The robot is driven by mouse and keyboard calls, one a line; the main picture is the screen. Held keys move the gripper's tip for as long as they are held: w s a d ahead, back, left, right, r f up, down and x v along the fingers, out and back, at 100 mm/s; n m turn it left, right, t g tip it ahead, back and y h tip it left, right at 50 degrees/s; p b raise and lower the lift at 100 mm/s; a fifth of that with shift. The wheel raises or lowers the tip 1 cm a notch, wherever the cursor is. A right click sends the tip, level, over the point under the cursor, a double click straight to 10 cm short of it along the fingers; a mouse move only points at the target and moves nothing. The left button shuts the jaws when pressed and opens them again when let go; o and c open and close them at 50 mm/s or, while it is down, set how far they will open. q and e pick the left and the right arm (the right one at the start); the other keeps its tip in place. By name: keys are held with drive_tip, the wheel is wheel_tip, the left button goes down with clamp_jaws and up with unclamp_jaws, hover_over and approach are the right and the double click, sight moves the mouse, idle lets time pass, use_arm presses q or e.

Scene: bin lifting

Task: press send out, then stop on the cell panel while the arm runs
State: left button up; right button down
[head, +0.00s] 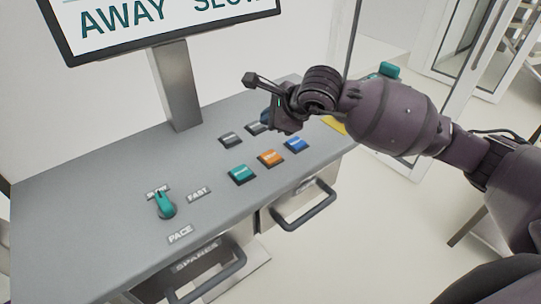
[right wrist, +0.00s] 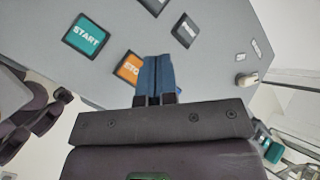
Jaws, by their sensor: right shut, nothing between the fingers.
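The cell panel is a grey slanted desk top (head: 100,190). Its front row has a teal button (head: 242,174), an orange button (head: 271,158) and a blue button (head: 296,145). In the right wrist view the teal one reads START (right wrist: 87,35) and the orange one STOP (right wrist: 128,68), partly hidden by my fingers. Two dark buttons sit behind, one in clear view (head: 231,140); I cannot read a send out label. My right gripper (head: 266,117) is shut and empty, its blue fingers (right wrist: 155,62) above the panel near the dark buttons. My left gripper is not in view.
A screen (head: 165,22) on a post (head: 176,85) stands at the back, reading "AWAY SLOW", partly cut off. A teal pace knob (head: 164,204) is at the panel's left. Handles (head: 305,205) stick out from the front. A glass door (head: 475,50) stands at the right.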

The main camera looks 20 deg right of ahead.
drive_tip(key=b, duration=0.2)
hover_over(270, 157)
wheel_tip(270, 157, down, 7)
drive_tip(key=shift+s+r, duration=0.1)
drive_tip(key=shift+f+b, duration=0.75)
drive_tip(key=shift+b, duration=0.1)
drive_tip(key=shift+r, duration=0.1)
idle(0.8)
idle(0.4)
